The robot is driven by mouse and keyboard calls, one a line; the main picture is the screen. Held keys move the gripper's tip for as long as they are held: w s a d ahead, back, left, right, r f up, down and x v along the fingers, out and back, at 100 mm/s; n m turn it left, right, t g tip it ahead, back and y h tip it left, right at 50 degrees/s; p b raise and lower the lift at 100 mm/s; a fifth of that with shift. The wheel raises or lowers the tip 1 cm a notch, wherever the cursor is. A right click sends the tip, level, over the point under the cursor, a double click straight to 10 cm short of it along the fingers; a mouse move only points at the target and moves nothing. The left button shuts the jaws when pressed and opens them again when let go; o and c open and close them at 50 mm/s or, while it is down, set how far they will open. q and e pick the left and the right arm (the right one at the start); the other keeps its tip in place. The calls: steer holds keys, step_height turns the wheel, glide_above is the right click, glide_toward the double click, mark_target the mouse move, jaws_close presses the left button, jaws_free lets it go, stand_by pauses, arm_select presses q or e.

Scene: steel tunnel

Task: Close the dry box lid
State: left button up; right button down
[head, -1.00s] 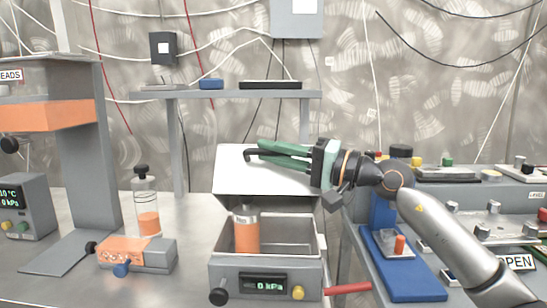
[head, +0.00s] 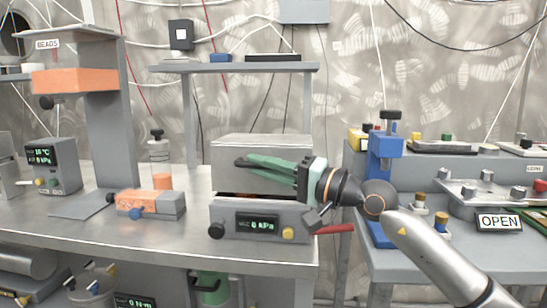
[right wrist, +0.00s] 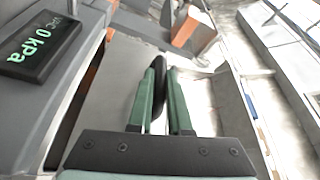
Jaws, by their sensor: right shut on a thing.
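The dry box (head: 226,219) is a grey box on the steel bench, with a display on its front. Its grey lid (head: 262,148) is tilted down over the box, with a narrow dark gap left at the front. My right gripper (head: 250,165) lies across the front of the lid, its green fingers shut on the black lid handle (head: 241,161). In the right wrist view the handle (right wrist: 161,66) passes between the fingers, and the box display (right wrist: 40,45) is at top left. The orange jar inside is almost wholly hidden. My left gripper is not in view.
An orange and grey device (head: 150,204) and a clear bottle with orange contents (head: 160,165) stand left of the box. A red lever (head: 334,229) sticks out at its right. A shelf (head: 225,68) is behind. A blue stand (head: 384,145) is on the right bench.

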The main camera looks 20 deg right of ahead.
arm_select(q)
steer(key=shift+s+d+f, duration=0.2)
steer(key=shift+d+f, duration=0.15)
arm_select(e)
steer(key=shift+s+f, duration=0.15)
steer(key=shift+f, duration=0.65)
steer(key=shift+a+f, duration=0.1)
steer(key=c, duration=0.8)
jaws_free()
steer(key=shift+c, duration=0.2)
arm_select(q)
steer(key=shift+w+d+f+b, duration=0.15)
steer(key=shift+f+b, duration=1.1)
steer(key=shift+b, duration=0.05)
arm_select(e)
steer(key=v, duration=1.2)
steer(key=shift+s, duration=0.25)
